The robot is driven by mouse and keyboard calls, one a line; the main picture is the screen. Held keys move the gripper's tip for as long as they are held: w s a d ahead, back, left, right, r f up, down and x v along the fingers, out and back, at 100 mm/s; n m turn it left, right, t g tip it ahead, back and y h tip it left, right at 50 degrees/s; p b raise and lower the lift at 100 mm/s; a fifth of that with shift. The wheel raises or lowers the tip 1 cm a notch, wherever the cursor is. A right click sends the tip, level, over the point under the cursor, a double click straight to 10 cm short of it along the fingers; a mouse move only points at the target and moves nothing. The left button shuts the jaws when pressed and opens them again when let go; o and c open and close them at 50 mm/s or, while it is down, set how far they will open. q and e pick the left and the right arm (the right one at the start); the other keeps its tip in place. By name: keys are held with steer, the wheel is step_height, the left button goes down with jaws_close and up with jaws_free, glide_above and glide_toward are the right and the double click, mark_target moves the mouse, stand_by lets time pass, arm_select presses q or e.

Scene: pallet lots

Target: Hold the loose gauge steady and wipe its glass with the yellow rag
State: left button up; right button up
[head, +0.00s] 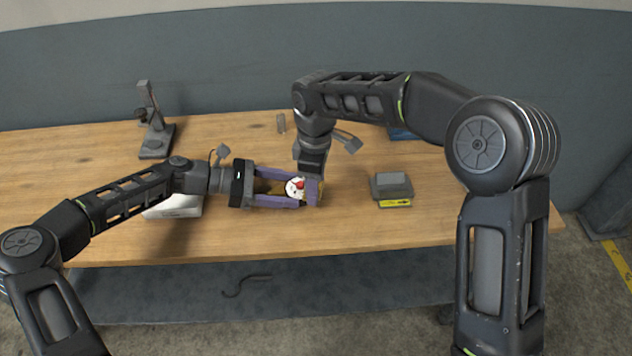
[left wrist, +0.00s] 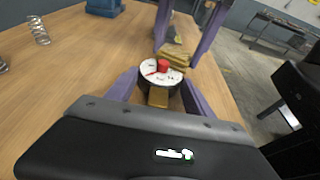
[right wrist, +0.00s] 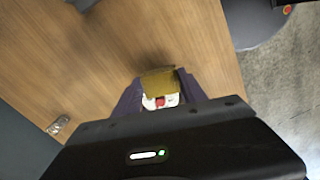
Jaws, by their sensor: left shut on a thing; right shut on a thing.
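The gauge (head: 293,188) has a round white dial with a red part at its middle and a brass stem. My left gripper (head: 292,191) is shut on it and holds it above the table, with the dial (left wrist: 152,71) showing between the purple fingers. My right gripper (head: 312,190) is shut on the yellow rag (left wrist: 174,56), a folded mustard cloth, right beside the dial's edge. The rag (right wrist: 157,83) covers part of the gauge in the right wrist view. I cannot tell whether it presses on the glass.
A dark stand (head: 155,142) is at the back left, with a pale box (head: 178,208) nearer. A grey box with a yellow label (head: 392,186) sits to the right. A spring (left wrist: 38,30) and a blue object (head: 404,133) are farther back. The table's front edge is near.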

steer(key=shift+w, duration=0.15)
steer(key=shift+w+d, duration=0.25)
steer(key=shift+w, duration=0.5)
steer(key=shift+s+a+f, duration=0.1)
steer(key=shift+s+a, duration=0.05)
steer(key=shift+s, duration=0.35)
steer(key=shift+s+a, duration=0.15)
steer(key=shift+s, duration=0.3)
steer(key=shift+w, duration=0.1)
steer(key=shift+w+d, duration=0.3)
steer(key=shift+w, duration=0.55)
steer(key=shift+s, duration=0.15)
steer(key=shift+s+a, duration=0.35)
steer(key=shift+s, duration=0.5)
